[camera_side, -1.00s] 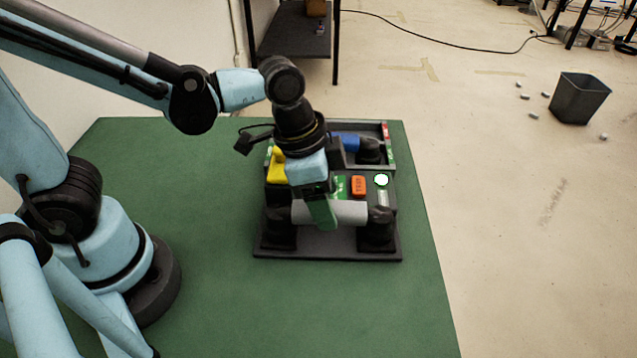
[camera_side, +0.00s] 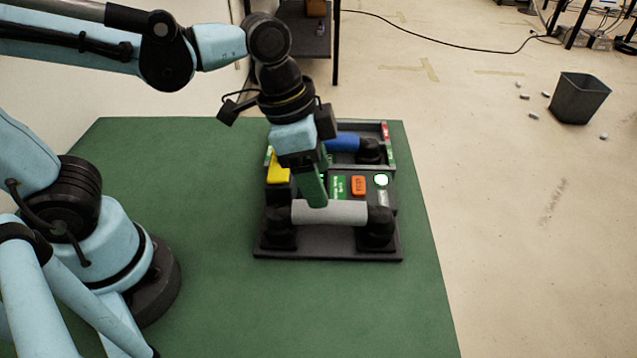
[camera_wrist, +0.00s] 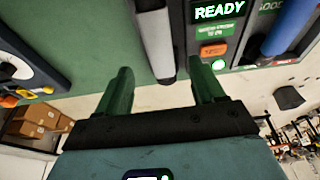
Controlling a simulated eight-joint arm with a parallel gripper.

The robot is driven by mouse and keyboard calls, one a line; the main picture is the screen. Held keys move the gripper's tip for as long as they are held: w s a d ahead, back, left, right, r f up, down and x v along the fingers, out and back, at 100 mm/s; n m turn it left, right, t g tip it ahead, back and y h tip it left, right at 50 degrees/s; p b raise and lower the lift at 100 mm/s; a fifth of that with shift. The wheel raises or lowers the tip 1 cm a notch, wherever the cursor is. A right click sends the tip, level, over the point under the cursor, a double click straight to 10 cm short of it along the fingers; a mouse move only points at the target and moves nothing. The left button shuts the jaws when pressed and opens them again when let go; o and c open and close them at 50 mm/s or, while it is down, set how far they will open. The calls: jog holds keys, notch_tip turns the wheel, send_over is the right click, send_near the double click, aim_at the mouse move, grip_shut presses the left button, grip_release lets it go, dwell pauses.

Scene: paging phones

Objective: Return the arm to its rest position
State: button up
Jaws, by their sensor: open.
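My gripper (camera_side: 313,190) is open, its green fingers pointing down over the phone set. In the wrist view, its two fingers (camera_wrist: 165,88) stand apart with nothing between their tips. The grey handset (camera_side: 338,212) lies across its black end rests on the front of the base (camera_side: 330,248). It also shows in the wrist view (camera_wrist: 156,42), beyond the fingers. The blue handset (camera_side: 344,142) rests at the back of the set. A yellow piece (camera_side: 278,171) sits at the left, partly hidden by my gripper.
An orange button (camera_side: 359,185) and a lit round button (camera_side: 381,180) sit on the panel. A lit READY display (camera_wrist: 219,9) shows in the wrist view. The green table (camera_side: 200,200) is clear around the base. A dark bin (camera_side: 579,99) stands on the floor at right.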

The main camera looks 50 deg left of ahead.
aim_at(332, 207)
jog(key=x, duration=1)
jog(key=shift+d+v, duration=0.15)
jog(key=shift+v, duration=0.5)
jog(key=shift+d+v, duration=0.1)
jog(key=shift+v, duration=0.6)
jog(key=shift+w+r, duration=0.15)
jog(key=shift+r, duration=0.8)
jog(key=s+d+r, duration=0.5)
jog(key=s+d, duration=0.2)
jog(key=s, duration=0.2)
jog(key=shift+d, duration=0.35)
jog(key=shift+r, duration=0.1)
jog(key=shift+o, duration=0.2)
